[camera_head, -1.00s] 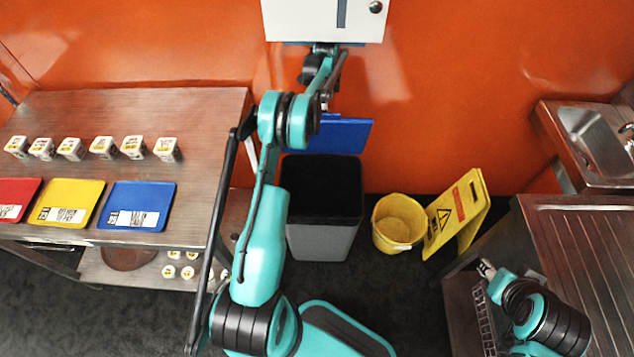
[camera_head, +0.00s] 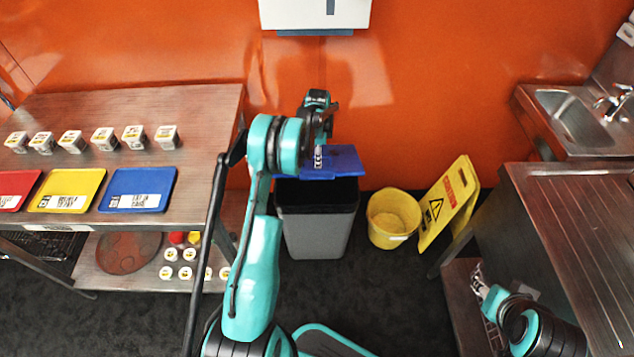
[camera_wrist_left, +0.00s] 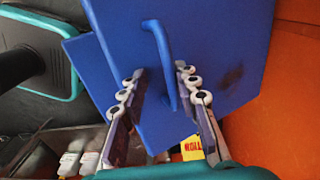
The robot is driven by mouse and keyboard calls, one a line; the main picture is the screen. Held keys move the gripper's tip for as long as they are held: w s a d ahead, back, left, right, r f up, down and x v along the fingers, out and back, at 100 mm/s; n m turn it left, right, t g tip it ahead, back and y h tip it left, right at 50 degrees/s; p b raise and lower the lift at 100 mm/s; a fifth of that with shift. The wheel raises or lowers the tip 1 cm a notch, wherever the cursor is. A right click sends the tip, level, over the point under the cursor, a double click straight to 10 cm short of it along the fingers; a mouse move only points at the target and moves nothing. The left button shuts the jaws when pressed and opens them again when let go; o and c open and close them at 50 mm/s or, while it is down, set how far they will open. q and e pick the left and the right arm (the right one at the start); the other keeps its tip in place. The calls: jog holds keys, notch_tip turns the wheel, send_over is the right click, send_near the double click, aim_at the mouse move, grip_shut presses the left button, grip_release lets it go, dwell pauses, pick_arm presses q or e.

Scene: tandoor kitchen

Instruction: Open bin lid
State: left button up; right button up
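The grey bin (camera_head: 318,232) stands on the floor by the orange wall, its dark opening partly visible. Its blue lid (camera_head: 348,160) is raised at the back, tilted over the rear of the opening. In the left wrist view the lid (camera_wrist_left: 215,40) shows a blue handle (camera_wrist_left: 163,50) and a second blue panel edge behind it. My left gripper (camera_head: 318,156) is at the lid, also seen in the left wrist view (camera_wrist_left: 160,80). Its fingers are apart, one on each side of the handle's lower end; contact is unclear. My right gripper (camera_head: 478,281) is low at the right, too small to read.
A yellow bucket (camera_head: 394,218) and a yellow wet-floor sign (camera_head: 449,203) stand right of the bin. A steel table (camera_head: 200,110) with trays and small containers is at left. A white wall box (camera_head: 314,12) hangs above. A sink (camera_head: 566,119) and steel counter (camera_head: 580,220) are at right.

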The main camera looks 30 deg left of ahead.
aim_at(317, 170)
pick_arm(q)
jog(key=f, duration=0.1)
jog(key=s+f+b, duration=0.1)
jog(key=s+d+f, duration=0.1)
jog(key=shift+f, duration=0.3)
jog(key=r+p, duration=0.1)
jog(key=r, duration=0.2)
jog(key=r+p, duration=0.1)
jog(key=r, duration=0.2)
jog(key=r+p, duration=0.1)
jog(key=r, duration=0.1)
jog(key=shift+w+a+r, duration=0.1)
jog(key=shift+w+r, duration=0.2)
jog(key=shift+r, duration=0.1)
jog(key=shift+t, duration=0.5)
jog(key=f+b, duration=0.2)
jog(key=f, duration=0.1)
jog(key=s+f+b, duration=0.1)
jog(key=f+b, duration=0.1)
jog(key=f, duration=0.1)
jog(key=f+b, duration=0.2)
jog(key=f, duration=0.2)
jog(key=shift+s+d, duration=0.25)
jog(key=shift+r+y, duration=0.1)
jog(key=shift+y, duration=0.2)
